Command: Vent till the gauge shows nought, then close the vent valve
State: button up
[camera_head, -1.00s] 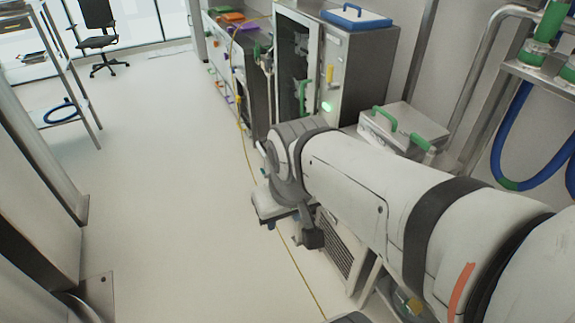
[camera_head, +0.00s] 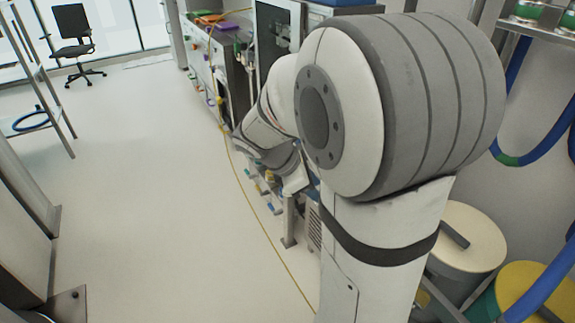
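No gauge or vent valve can be made out in the head view. My arm fills the middle and right and hides most of the equipment behind it. The wrist end of my arm (camera_head: 270,150) reaches down in front of the row of metal units. My gripper's fingers cannot be made out there, so I cannot tell whether they are open or hold anything. A steel cabinet (camera_head: 278,30) with a dark front panel stands behind the arm, its lower part hidden.
A yellow line (camera_head: 252,213) runs along the floor beside the units. Lidded round drums (camera_head: 478,238) and a blue hose (camera_head: 548,140) are at the right. A shelf rack (camera_head: 52,95) and an office chair (camera_head: 72,38) are at the left. The middle floor is clear.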

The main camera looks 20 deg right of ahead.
jog(key=w+d+f+n+t+h+b, duration=0.1)
jog(key=w+d+f+n+h+b, duration=0.2)
jog(key=w+d+f+n+b, duration=0.5)
jog(key=w+d+f+n+h+b, duration=0.1)
jog(key=w+f+n+h+b, duration=0.2)
jog(key=f+n, duration=0.65)
jog(key=w+d+f+n+t+h+b, duration=0.15)
jog(key=w+d+f+n+b, duration=0.45)
jog(key=f, duration=0.6)
jog(key=shift+m+h, duration=0.45)
jog(key=shift+m, duration=0.2)
jog(key=x, duration=0.6)
jog(key=shift+w+f, duration=0.1)
jog(key=shift+w, duration=0.3)
grip_shut()
